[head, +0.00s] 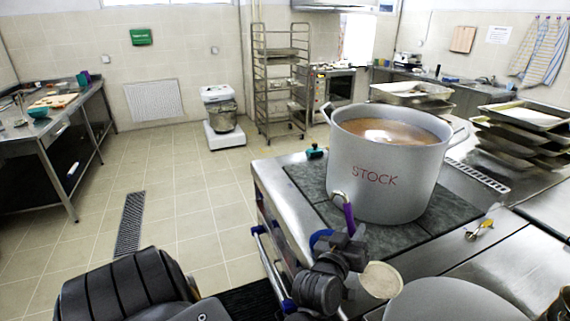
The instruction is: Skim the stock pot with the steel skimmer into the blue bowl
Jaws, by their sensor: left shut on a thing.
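The stock pot (372,178) is a big grey pot marked STOCK, standing upright on the dark stove top. Brown liquid with a paler patch fills it near the rim. My left gripper (346,236) is in front of the pot, low at its near side, shut on the purple handle of the steel skimmer (348,214). The handle points up, with a metal hook end against the pot's wall. A blue curved edge, perhaps the blue bowl (320,238), shows just left of the gripper, mostly hidden. My right gripper is not in view.
A pale round thing (381,280) is just right of my left wrist. A small yellow and metal item (480,229) lies on the steel counter to the right. A teal item (315,151) sits at the stove's back left corner. Stacked trays (520,135) stand at right.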

